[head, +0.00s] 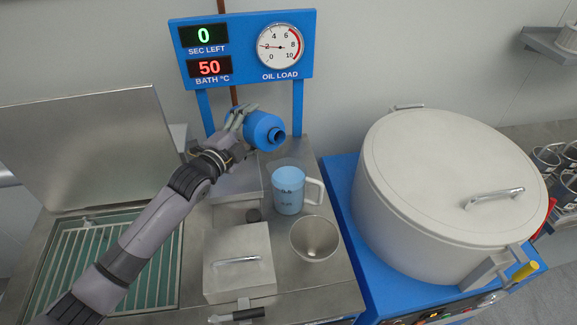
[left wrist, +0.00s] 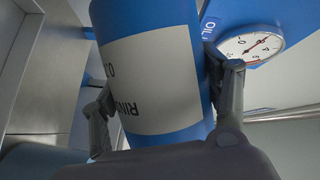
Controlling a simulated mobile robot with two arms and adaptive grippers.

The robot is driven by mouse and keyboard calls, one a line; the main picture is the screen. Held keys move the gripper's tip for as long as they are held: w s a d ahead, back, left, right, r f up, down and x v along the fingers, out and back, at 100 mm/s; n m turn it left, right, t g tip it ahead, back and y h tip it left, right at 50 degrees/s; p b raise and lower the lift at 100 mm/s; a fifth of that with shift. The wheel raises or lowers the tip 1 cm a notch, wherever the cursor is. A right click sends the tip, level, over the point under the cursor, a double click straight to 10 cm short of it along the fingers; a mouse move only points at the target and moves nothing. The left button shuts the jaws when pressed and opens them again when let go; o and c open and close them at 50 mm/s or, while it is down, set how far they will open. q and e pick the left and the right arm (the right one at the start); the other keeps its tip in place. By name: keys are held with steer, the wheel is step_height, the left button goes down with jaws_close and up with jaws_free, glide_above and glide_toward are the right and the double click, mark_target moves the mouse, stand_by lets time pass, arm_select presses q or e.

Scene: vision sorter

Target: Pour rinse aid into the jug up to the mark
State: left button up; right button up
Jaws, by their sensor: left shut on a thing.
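My left gripper (head: 238,121) is shut on a blue bottle (head: 262,131). The bottle is tilted, its open mouth facing right and towards me, above and behind the jug. In the left wrist view the bottle (left wrist: 155,80) sits between both fingers, and its white label shows part of the letters "RIN". The jug (head: 288,196) stands upright on the steel counter, with a handle on its right and dark marks on its side. It looks light blue; I cannot tell the liquid level. No stream shows between bottle and jug. My right gripper is not in view.
A steel funnel-like cup (head: 314,240) stands in front of the jug. A lidded steel box (head: 239,262) is at its left. A large lidded drum (head: 450,190) stands right. An open basin with a grate (head: 110,262) is left. The blue panel (head: 243,50) reads 0 seconds and 50 °C.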

mark_target(260, 140)
arm_select(q)
steer(key=shift+s+d+f+n+g+p, duration=0.15)
steer(key=shift+f+n+g+p, duration=0.15)
steer(key=shift+f+n+p, duration=0.35)
steer(key=shift+s+d+f+n+g+p, duration=0.2)
steer(key=shift+f+n+p, duration=0.1)
steer(key=shift+f+n, duration=0.2)
steer(key=shift+s+d+f+n+g+p, duration=0.1)
steer(key=shift+f+n+g+p, duration=0.15)
steer(key=shift+f+n, duration=0.15)
steer(key=n+p, duration=0.1)
steer(key=p, duration=0.1)
steer(key=s+n+g+p, duration=0.1)
steer(key=shift+d+r+n+p, duration=0.3)
steer(key=shift+d+n+p, duration=0.05)
steer(key=shift+d, duration=0.05)
steer(key=shift+w+f+n+g+b, duration=0.1)
steer(key=shift+n+g+b, duration=0.25)
steer(key=shift+n, duration=0.15)
steer(key=shift+a+n+g+h+b, duration=0.1)
steer(key=shift+n+g+h+b, duration=0.25)
steer(key=shift+n, duration=0.35)
steer(key=f+n+b, duration=0.1)
steer(key=b, duration=0.1)
steer(key=shift+g+h+b, duration=0.25)
steer(key=shift+g+b, duration=0.1)
steer(key=shift+f+n+g+b, duration=0.1)
steer(key=shift+n+g+b, duration=0.3)
steer(key=shift+n+b, duration=0.35)
